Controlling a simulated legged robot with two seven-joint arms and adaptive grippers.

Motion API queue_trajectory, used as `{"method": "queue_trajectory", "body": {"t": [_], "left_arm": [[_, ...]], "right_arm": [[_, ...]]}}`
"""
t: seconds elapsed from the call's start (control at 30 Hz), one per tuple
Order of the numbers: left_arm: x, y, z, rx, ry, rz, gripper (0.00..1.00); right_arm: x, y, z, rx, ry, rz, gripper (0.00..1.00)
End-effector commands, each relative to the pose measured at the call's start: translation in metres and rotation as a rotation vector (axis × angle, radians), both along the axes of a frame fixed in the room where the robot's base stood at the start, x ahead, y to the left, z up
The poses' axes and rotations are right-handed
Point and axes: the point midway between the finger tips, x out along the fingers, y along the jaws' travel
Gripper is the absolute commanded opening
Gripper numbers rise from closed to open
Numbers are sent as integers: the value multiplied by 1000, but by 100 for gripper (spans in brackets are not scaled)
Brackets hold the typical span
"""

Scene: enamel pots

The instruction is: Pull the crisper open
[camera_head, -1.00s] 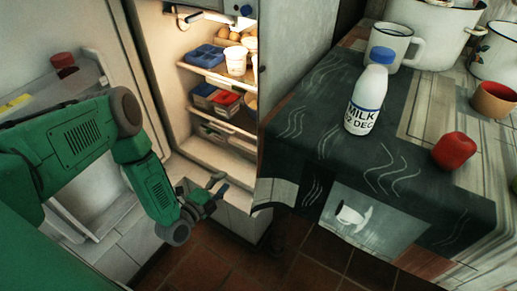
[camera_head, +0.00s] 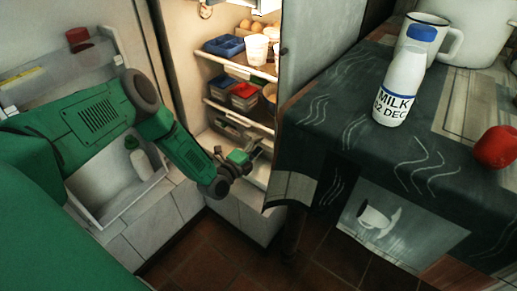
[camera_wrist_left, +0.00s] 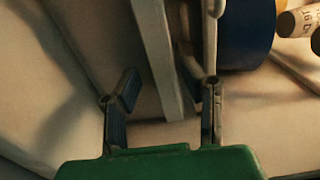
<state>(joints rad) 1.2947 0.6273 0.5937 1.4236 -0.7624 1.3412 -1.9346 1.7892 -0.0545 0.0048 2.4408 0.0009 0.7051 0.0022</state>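The fridge stands open, with a lit inside. Its crisper is hard to make out: a pale surface (camera_head: 222,143) low in the fridge may be part of it, and my left gripper hides some of that area. My left gripper (camera_head: 250,157) is at the fridge's lower opening, below the shelves. In the left wrist view the gripper (camera_wrist_left: 163,92) is open, its two dark fingers apart. A pale bar (camera_wrist_left: 156,50) runs between the fingers, with no clear contact. My right gripper is not in view.
Fridge shelves hold a blue tray (camera_head: 224,45), a white cup (camera_head: 257,48) and containers. The open fridge door (camera_head: 105,85) is behind my left arm. At right, a table (camera_head: 330,135) carries a milk bottle (camera_head: 400,85), a mug (camera_head: 424,36) and a red item (camera_head: 497,147).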

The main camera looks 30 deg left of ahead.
Motion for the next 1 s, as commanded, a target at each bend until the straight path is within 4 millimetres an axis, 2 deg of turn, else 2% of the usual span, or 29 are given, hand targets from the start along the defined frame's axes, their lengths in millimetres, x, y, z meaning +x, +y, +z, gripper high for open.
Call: {"method": "queue_trajectory", "body": {"t": [0.37, 0.47, 0.5, 0.77, 1.0], "left_arm": [[6, 0, 0, -1, 1, 0, 36], [6, 0, 0, -1, 0, 0, 5], [6, 0, -1, -1, 2, 0, 0], [3, -1, -3, 0, 10, -2, 0], [-23, -1, -1, 5, 20, -8, 0]], "right_arm": [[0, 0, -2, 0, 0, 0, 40], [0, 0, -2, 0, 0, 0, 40], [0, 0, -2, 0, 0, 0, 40], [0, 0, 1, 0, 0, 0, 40], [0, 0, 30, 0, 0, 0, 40]]}}
